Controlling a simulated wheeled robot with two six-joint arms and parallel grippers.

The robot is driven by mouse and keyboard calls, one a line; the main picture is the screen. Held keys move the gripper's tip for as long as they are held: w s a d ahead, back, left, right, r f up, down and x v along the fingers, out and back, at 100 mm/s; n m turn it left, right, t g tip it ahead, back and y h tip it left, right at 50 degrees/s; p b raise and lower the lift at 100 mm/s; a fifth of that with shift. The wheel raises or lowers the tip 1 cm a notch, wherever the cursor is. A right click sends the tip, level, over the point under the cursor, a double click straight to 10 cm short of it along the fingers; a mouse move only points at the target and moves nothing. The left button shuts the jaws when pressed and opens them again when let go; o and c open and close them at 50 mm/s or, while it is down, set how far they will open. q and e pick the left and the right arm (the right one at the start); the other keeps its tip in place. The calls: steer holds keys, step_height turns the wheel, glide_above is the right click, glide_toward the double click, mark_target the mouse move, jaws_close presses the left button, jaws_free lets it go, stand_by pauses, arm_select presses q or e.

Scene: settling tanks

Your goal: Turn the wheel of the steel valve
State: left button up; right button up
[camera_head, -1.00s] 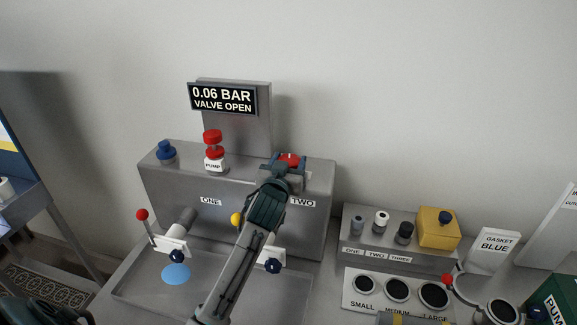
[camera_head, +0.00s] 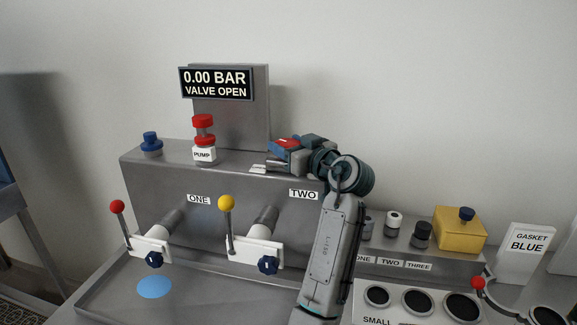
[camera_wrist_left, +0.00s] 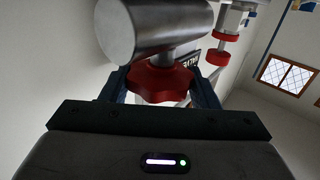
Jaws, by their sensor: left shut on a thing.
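The steel valve sits on top of the grey metal cabinet (camera_head: 250,215). Its red wheel (camera_head: 285,144) shows only in part in the head view, behind my left gripper (camera_head: 280,157). In the left wrist view the red lobed wheel (camera_wrist_left: 163,84) lies between the two fingers of my left gripper (camera_wrist_left: 163,90), below a shiny steel cylinder (camera_wrist_left: 150,28). The gripper is shut on the wheel and points left in the head view. The display (camera_head: 217,84) reads 0.00 BAR, VALVE OPEN. My right gripper is not in view.
A red-topped pump knob (camera_head: 203,122) and a blue knob (camera_head: 151,140) stand left of the valve on the cabinet. Below are a red-tipped lever (camera_head: 118,208) and a yellow-tipped lever (camera_head: 227,203). A yellow box (camera_head: 459,232) stands at the right.

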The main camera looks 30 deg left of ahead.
arm_select(q)
steer(key=shift+f+n+g+y+b, duration=0.3)
steer(key=shift+n+g+b, duration=0.3)
steer(key=shift+g+b, duration=0.25)
steer(key=shift+r+n+g+y+b, duration=0.25)
steer(key=shift+n+g+b, duration=0.35)
steer(key=shift+g, duration=0.35)
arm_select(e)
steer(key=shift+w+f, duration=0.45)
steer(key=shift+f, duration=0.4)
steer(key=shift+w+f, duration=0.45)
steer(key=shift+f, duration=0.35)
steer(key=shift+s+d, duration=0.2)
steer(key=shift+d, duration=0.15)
arm_select(q)
steer(key=o, duration=1)
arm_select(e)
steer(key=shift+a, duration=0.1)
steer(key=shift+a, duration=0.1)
